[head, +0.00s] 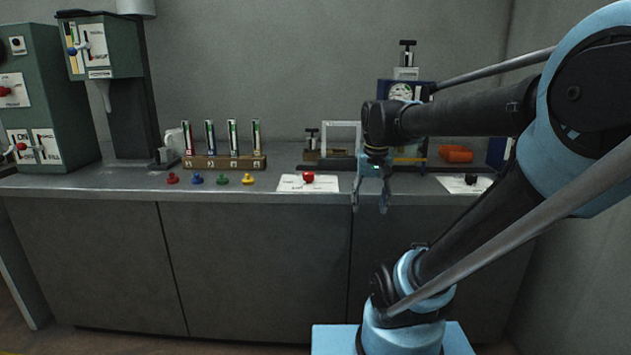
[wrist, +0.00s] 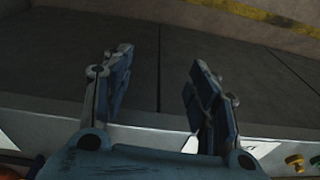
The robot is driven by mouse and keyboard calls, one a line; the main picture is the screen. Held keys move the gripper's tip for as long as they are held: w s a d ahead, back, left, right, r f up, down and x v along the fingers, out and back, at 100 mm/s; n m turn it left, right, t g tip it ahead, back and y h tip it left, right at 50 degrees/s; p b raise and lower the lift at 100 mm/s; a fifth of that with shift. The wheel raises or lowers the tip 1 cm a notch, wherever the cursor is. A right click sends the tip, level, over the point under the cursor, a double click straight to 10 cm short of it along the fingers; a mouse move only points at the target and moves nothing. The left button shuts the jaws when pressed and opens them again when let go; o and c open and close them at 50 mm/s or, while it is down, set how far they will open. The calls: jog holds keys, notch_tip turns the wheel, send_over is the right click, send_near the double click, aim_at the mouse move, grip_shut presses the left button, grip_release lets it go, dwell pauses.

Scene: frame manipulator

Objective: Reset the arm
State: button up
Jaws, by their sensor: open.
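My gripper (head: 371,196) hangs pointing down in front of the counter's front edge, on the right half of the head view. Its two fingers are apart with nothing between them. The wrist view also shows the open gripper (wrist: 160,95), with the cabinet front and floor beyond its fingers. My arm reaches in from the right of the head view and hides part of the counter's back right.
The counter (head: 110,184) holds a red knob on a white plate (head: 308,178), several coloured pegs (head: 221,180), a wooden rack (head: 215,162), a black knob (head: 471,179) and an orange object (head: 456,154). Green machines (head: 45,95) stand at left. Room before the cabinets looks free.

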jog(key=s+d+f+n, duration=0.1)
jog(key=s+d+f, duration=0.2)
jog(key=s+f, duration=0.7)
notch_tip(320, 180, down, 2)
jog(key=shift+d+f+t, duration=0.15)
jog(key=shift+d+t, duration=0.25)
jog(key=shift+w+f, duration=0.2)
jog(key=shift+w, duration=0.2)
